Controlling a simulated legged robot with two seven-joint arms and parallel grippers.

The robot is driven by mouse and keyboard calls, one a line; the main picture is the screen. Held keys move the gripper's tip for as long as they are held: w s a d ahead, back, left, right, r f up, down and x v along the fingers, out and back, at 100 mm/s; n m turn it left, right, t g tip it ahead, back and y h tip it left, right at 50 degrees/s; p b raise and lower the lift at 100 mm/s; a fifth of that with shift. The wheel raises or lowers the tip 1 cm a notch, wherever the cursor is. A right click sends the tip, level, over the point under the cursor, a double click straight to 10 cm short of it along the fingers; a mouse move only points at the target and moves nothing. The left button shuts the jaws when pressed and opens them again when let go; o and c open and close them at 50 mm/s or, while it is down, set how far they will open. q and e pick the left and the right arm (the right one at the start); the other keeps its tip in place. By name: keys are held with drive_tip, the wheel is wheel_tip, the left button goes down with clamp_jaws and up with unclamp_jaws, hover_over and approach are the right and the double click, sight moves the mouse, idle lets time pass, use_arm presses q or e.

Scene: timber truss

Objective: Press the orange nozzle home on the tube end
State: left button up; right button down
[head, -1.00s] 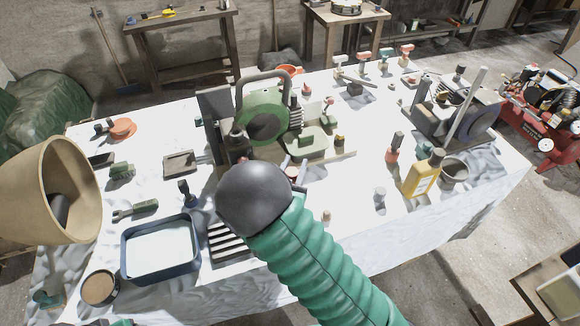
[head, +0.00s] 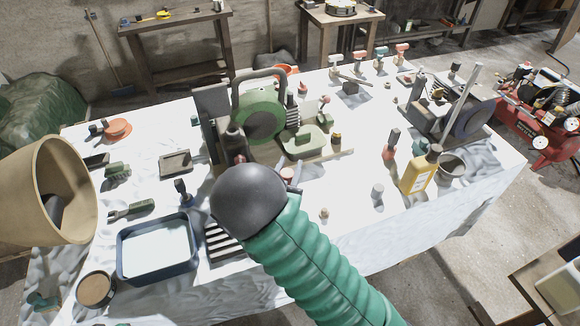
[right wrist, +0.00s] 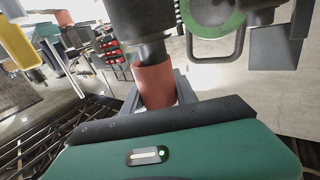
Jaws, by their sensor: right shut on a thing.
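In the right wrist view, an orange-red cup-shaped nozzle (right wrist: 155,86) sits between the grey fingers of my right gripper (right wrist: 158,76), which is shut on it. A dark tube (right wrist: 143,22) with a narrower black end meets the nozzle's mouth, and the black end seems to enter it. How deep it sits I cannot tell. In the head view, a dark upright piece with a reddish lower part (head: 238,156) shows just behind my dark round wrist. That wrist hides most of the right gripper. My left gripper is not in view.
A green round machine (head: 260,117) stands close behind the wrist. A blue-rimmed tray (head: 190,265) lies at the front left. A yellow bottle (head: 420,174) and a dark cup (head: 452,167) stand to the right. The white cloth between has free room. A tan cone (head: 70,190) fills the left edge.

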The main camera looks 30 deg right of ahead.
drive_tip(key=shift+a+f, duration=0.5)
drive_tip(key=shift+d+f+b, duration=0.1)
drive_tip(key=shift+f+b, duration=0.25)
drive_tip(key=shift+b, duration=0.2)
drive_tip(key=c, duration=1.3)
unclamp_jaws()
drive_tip(key=shift+d, duration=0.15)
drive_tip(key=shift+c, duration=0.2)
drive_tip(key=o, duration=0.5)
drive_tip(key=shift+d, duration=0.2)
drive_tip(key=shift+c, duration=0.2)
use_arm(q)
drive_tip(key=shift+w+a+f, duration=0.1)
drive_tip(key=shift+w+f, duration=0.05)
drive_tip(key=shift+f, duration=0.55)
use_arm(e)
drive_tip(key=shift+a, duration=0.1)
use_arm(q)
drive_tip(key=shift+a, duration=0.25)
use_arm(e)
drive_tip(key=shift+w+a, duration=0.1)
drive_tip(key=shift+a, duration=0.1)
